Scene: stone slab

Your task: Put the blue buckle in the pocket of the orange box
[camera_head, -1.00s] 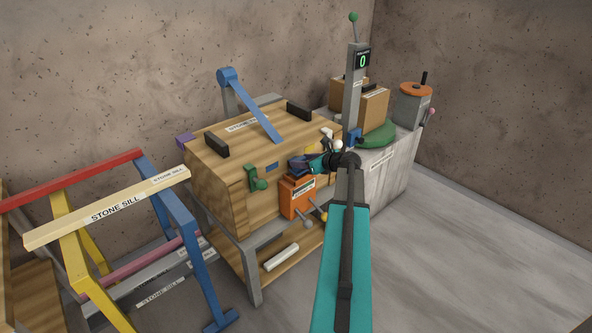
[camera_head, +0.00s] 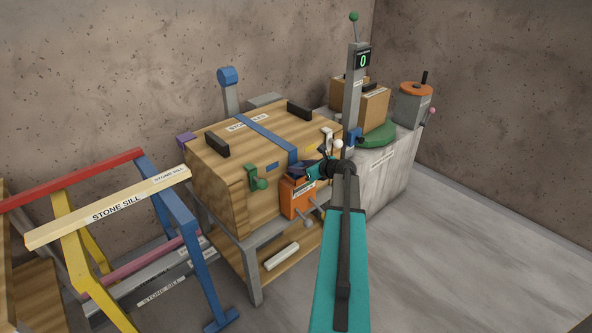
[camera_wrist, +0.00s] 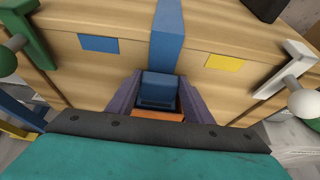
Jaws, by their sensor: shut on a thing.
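My gripper (camera_head: 298,171) is at the front face of the wooden block, just above the orange box (camera_head: 291,202). In the wrist view, its two purple fingers (camera_wrist: 158,98) are shut on the blue buckle (camera_wrist: 158,86), which sits between them at the end of a blue strap (camera_wrist: 169,35). The orange box shows in the wrist view directly below the buckle (camera_wrist: 157,116). I cannot tell whether the buckle has entered the pocket. In the head view the strap (camera_head: 265,136) lies across the top of the block, and my gripper mostly hides the buckle.
A green clamp with a ball (camera_head: 257,180) is left of the orange box, and a white lever (camera_head: 328,138) is to the right. A grey post (camera_head: 354,95) with a display stands close behind my arm. Coloured trestles (camera_head: 170,195) stand at left.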

